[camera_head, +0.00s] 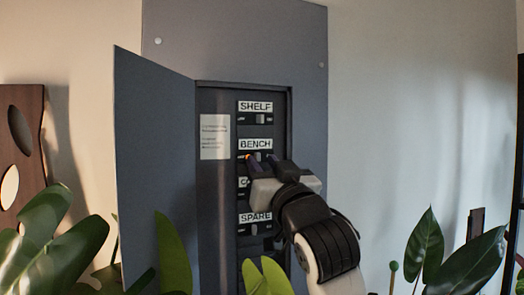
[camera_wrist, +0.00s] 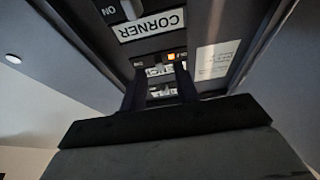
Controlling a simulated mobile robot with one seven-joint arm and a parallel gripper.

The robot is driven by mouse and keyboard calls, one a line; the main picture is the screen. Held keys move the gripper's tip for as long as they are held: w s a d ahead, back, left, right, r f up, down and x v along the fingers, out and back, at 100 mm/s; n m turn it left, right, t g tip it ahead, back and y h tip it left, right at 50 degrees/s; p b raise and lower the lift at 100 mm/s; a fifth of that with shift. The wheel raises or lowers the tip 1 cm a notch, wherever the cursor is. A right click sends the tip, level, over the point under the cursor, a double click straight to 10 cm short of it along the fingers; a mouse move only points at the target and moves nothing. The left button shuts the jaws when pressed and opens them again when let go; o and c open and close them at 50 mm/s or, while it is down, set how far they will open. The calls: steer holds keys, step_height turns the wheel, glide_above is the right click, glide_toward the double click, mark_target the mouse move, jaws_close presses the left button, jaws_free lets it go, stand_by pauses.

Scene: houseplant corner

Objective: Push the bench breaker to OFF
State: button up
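The bench breaker (camera_head: 257,156) sits under the BENCH label (camera_head: 256,144) in the open panel. In the wrist view, which is upside down, its row shows a small orange patch (camera_wrist: 170,57) above the partly hidden BENCH label (camera_wrist: 160,71). I cannot tell which way its lever sits. My gripper (camera_head: 266,163) is in front of the panel, just below and around the bench row. Its two dark fingers are apart with nothing seen between them, also in the wrist view (camera_wrist: 159,88). I cannot tell if a finger touches the lever.
The SHELF breaker (camera_head: 261,119) is above; the SPARE label (camera_head: 255,217) is below. The CORNER label (camera_wrist: 150,25) is mostly hidden by my gripper in the head view. The panel door (camera_head: 155,165) stands open at left. Leaves (camera_head: 45,240) fill the lower foreground.

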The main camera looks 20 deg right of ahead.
steer(key=shift+x, duration=0.9)
steer(key=shift+c, duration=0.3)
jaws_close()
steer(key=shift+a+f+m+h, duration=0.1)
steer(key=shift+a+m+h, duration=0.15)
steer(key=shift+h, duration=0.35)
steer(key=shift+m+h, duration=0.35)
steer(key=shift+h, duration=0.25)
steer(key=shift+o, duration=0.3)
jaws_free()
